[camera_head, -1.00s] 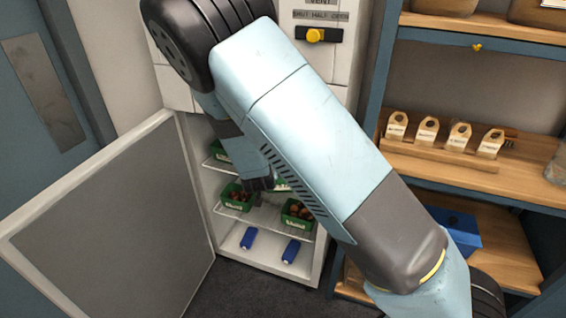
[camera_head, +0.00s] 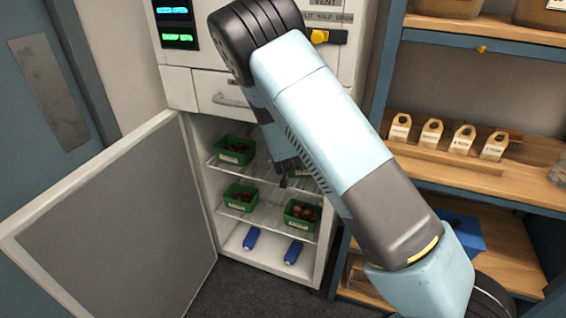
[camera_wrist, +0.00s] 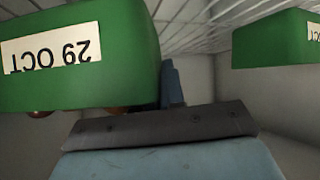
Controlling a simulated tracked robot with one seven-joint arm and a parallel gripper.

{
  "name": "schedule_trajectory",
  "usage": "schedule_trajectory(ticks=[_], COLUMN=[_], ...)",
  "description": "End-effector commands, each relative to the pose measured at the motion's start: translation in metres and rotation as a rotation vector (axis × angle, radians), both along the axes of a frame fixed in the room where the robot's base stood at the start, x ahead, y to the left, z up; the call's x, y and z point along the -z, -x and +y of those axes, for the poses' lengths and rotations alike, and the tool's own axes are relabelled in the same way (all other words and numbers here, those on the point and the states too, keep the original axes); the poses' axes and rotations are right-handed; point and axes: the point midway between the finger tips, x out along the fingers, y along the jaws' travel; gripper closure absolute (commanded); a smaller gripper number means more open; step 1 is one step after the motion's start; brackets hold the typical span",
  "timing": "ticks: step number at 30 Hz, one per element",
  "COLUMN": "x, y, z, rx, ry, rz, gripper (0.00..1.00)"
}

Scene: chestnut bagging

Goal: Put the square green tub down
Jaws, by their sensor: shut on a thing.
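My gripper (camera_head: 284,178) reaches into the open white cabinet at upper-shelf height. It is shut on a square green tub, of which a small part (camera_head: 301,173) shows beside my arm; my arm hides the rest. In the wrist view, which is upside down, this tub (camera_wrist: 120,85) is large and close at left, with a "29 OCT" label and brown chestnuts at its rim. I cannot tell whether its base touches the wire shelf (camera_head: 262,161). A second green tub (camera_head: 234,152) stands left on that shelf; it also shows at right in the wrist view (camera_wrist: 275,42).
Two green tubs of chestnuts, left (camera_head: 239,196) and right (camera_head: 302,214), stand on the lower shelf. Two blue objects (camera_head: 250,239) (camera_head: 294,252) lie on the cabinet floor. The cabinet door (camera_head: 120,220) stands open at left. Wooden shelving (camera_head: 480,180) is at right.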

Motion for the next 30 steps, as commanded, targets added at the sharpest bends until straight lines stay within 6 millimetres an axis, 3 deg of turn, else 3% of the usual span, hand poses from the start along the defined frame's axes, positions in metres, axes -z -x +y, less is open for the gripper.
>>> schedule_trajectory(ticks=[4, 15, 16, 23, 30], x=[0.016, 0.019, 0.02, 0.019, 0.019], y=[0.0, 0.0, 0.0, 0.0, 0.0], z=[-0.001, 0.0, 0.0, 0.0, 0.0], rx=[0.001, 0.001, 0.001, 0.001, 0.0], ry=[0.002, 0.0, 0.0, 0.001, 0.0], rz=[0.0, -0.002, -0.001, -0.001, -0.001], gripper=[1.0, 1.0, 0.89, 0.67, 0.66])
